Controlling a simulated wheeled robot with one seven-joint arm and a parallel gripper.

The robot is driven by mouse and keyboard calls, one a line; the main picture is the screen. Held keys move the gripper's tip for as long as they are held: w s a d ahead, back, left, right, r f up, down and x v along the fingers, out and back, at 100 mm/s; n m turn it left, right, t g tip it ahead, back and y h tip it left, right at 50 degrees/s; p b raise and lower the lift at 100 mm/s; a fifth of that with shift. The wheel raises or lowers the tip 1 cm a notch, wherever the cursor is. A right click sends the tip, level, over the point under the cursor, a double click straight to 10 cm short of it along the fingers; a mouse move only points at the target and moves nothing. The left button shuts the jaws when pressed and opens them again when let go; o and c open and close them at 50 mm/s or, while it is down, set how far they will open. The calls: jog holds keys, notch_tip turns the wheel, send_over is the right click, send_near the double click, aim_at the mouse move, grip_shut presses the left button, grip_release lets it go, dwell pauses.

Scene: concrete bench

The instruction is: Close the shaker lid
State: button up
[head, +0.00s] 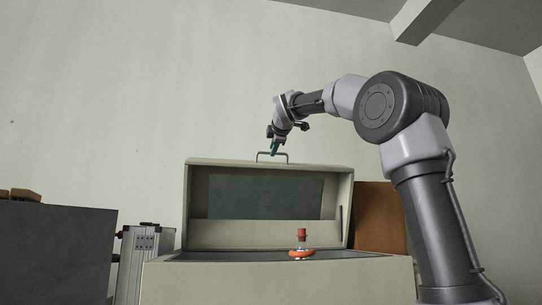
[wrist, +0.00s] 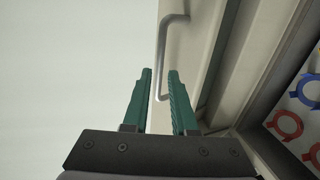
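The shaker is a large beige box (head: 200,284) whose lid (head: 198,210) stands raised at the back, with a dark panel on its inner face. A grey bar handle (head: 286,156) sits on the lid's top edge and also shows in the wrist view (wrist: 162,50). My gripper (head: 273,150) is at the handle, above the lid's edge. In the wrist view its green fingers (wrist: 160,73) are apart, with the handle bar showing in the gap between them. I cannot tell whether the fingers touch the bar or how deep it sits between them.
An orange ring-shaped thing with a red top (head: 301,252) shows at the box opening. Red and blue ring shapes (wrist: 288,124) show at right in the wrist view. A dark block (head: 55,250) and a grey metal unit (head: 140,262) stand left; a brown panel (head: 380,218) stands right.

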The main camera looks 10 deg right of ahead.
jog(key=shift+x, duration=2.25)
jog(key=shift+c, duration=0.2)
grip_shut()
